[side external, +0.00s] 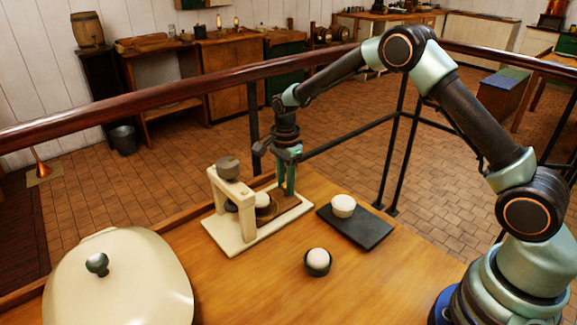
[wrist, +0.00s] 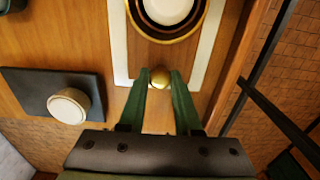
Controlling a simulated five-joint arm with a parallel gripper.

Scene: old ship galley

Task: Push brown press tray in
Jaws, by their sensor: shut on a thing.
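The brown press tray (side external: 283,207) lies between the cream rails of the press (side external: 213,195) and extends out from under its upright frame. In the wrist view the tray (wrist: 190,62) carries a round dark cup with a gold rim (wrist: 165,38) and a white lump (wrist: 168,8) inside. A brass knob (wrist: 160,77) sits at the tray's near end. My gripper (side external: 287,193) points down at that end. In the wrist view its green fingers (wrist: 160,82) are shut on the knob, one on each side. The fingertips' contact is partly hidden in the side view.
A dark slab (side external: 358,229) with a pale round piece (side external: 343,205) lies right of the press. A dark cup with a white lump (side external: 318,261) stands in front. A large cream lidded vessel (side external: 120,285) is at front left. A railing (side external: 200,85) runs behind the table.

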